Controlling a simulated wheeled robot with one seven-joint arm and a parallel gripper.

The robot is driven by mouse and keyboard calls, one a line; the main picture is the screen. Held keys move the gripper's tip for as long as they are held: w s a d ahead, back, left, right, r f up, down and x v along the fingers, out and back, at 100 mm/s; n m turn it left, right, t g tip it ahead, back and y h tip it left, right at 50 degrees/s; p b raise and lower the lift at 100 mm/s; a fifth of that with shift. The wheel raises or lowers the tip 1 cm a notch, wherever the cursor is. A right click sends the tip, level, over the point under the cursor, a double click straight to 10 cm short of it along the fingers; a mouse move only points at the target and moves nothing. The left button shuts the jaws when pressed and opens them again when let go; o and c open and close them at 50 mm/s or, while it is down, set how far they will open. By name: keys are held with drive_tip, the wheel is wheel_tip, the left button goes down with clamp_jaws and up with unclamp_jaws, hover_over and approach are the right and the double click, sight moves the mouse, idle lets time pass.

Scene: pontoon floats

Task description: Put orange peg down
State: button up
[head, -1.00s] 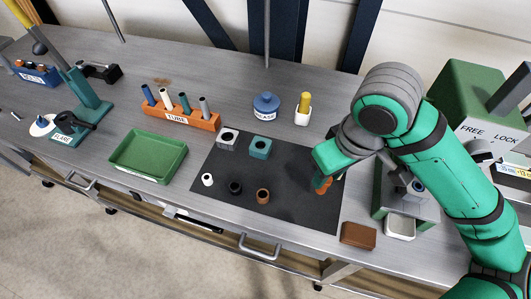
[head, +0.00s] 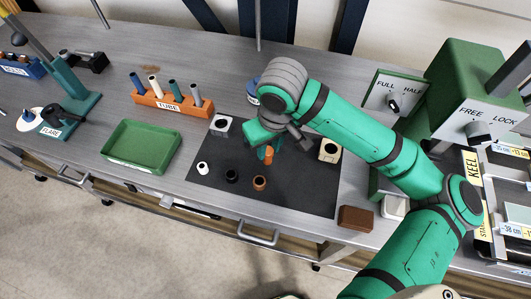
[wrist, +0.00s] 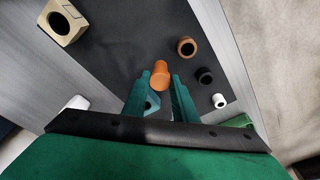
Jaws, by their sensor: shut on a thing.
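The orange peg (head: 268,155) is between the fingers of my gripper (head: 266,148), over the dark mat (head: 300,195). In the wrist view, the peg (wrist: 161,77) stands out past the fingertips of my gripper (wrist: 162,82), which is shut on it. I cannot tell whether its lower end touches the mat. A teal block (wrist: 152,102) shows behind the peg between the fingers; my gripper mostly hides it in the head view. A cream block with a hole (head: 329,151) is to the right, and a pale grey block with a hole (head: 221,126) is to the left.
White (head: 202,168), black (head: 232,176) and copper (head: 259,183) collars stand on the mat in front of my gripper. A green tray (head: 142,146) and an orange rack of tubes (head: 172,104) are left. A brown block (head: 355,218) is right. The mat's front right is clear.

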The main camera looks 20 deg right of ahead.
drive_tip(key=shift+w+a+f, duration=0.15)
drive_tip(key=shift+f, duration=0.1)
drive_tip(key=shift+w+a+f, duration=0.1)
drive_tip(key=shift+f, duration=0.85)
drive_tip(key=shift+w+a+f, duration=0.1)
drive_tip(key=shift+f, duration=0.8)
drive_tip(key=shift+f, duration=0.1)
drive_tip(key=o, duration=1.1)
drive_tip(key=shift+c, duration=0.2)
drive_tip(key=shift+d, duration=0.1)
